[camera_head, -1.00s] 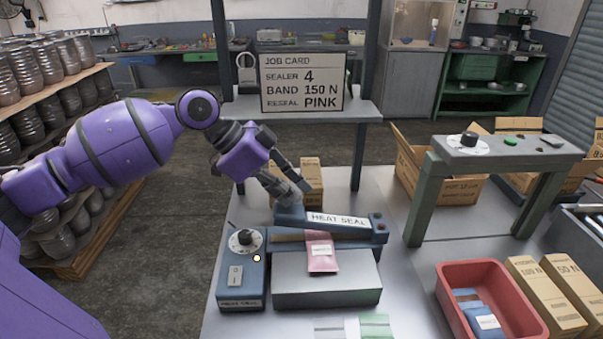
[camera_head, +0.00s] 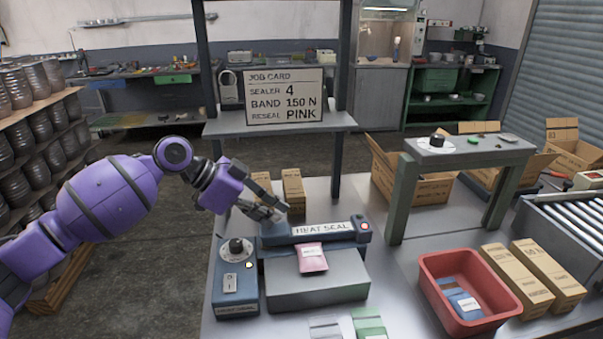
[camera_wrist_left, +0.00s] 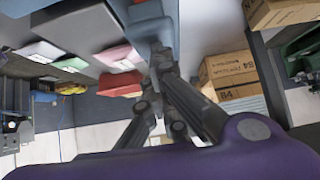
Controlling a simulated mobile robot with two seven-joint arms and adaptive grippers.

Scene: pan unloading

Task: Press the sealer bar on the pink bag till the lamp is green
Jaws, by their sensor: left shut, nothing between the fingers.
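The blue-grey sealer bar (camera_head: 283,238), labelled HEAT SEAL, lies down across the pink bag (camera_head: 312,260). The bag's lower part with a white label hangs out in front of the bar, over the grey sealer bed (camera_head: 318,289). A lamp (camera_head: 365,226) at the bar's right end glows red. My left gripper (camera_head: 277,212) is shut and empty, its fingertips at the bar's left part; exact contact is hard to tell. In the left wrist view its fingers (camera_wrist_left: 163,58) show close beside the bar, with the pink bag (camera_wrist_left: 118,56) to the left. My right gripper is out of view.
The control box (camera_head: 236,280) with a dial and a pale-lit spot stands left of the bed. A job card (camera_head: 284,95) reads sealer 4, band 150 N, reseal pink. A red tub (camera_head: 432,300) with blue packets and brown boxes (camera_head: 520,282) stand at the right.

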